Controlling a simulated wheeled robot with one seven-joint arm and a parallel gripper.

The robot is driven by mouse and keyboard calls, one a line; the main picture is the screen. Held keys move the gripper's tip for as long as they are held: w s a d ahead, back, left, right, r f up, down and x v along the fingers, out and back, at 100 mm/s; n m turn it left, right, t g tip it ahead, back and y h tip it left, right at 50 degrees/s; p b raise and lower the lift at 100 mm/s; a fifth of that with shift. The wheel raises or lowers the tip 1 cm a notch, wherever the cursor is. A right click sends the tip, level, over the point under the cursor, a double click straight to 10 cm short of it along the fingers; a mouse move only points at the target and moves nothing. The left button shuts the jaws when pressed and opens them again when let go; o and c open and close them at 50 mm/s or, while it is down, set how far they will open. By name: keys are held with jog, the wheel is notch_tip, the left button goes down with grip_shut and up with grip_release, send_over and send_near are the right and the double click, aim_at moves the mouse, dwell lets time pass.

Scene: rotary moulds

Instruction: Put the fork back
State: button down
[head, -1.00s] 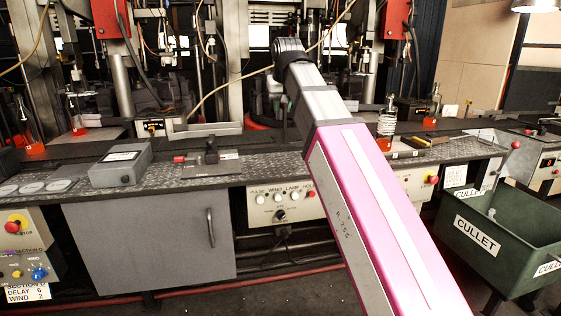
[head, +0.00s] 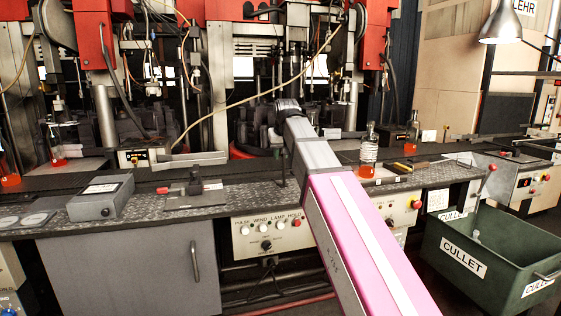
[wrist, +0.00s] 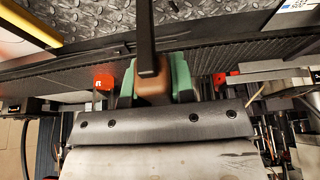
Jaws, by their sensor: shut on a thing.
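In the wrist view my gripper (wrist: 155,82) has green fingers on both sides of a brown block. The block joins a long dark bar (wrist: 147,35) that runs up out of the picture. This held piece looks like the fork, though its far end is out of view. In the head view my pink and grey arm reaches over the bench towards the machine. The gripper and what it holds are mostly hidden there behind the arm's end.
The patterned bench (head: 130,212) carries a grey box (head: 101,197) and a black-handled lever plate (head: 195,191). A glass bottle with a glowing base (head: 368,152) stands right of my arm. A green cullet bin (head: 490,253) stands front right. Hoses and red machine columns fill the back.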

jog(key=shift+f, duration=1.4)
jog(key=shift+f, duration=0.15)
jog(key=c, duration=1)
grip_release()
jog(key=shift+o, duration=0.2)
jog(key=v, duration=1.2)
jog(key=shift+s, duration=0.1)
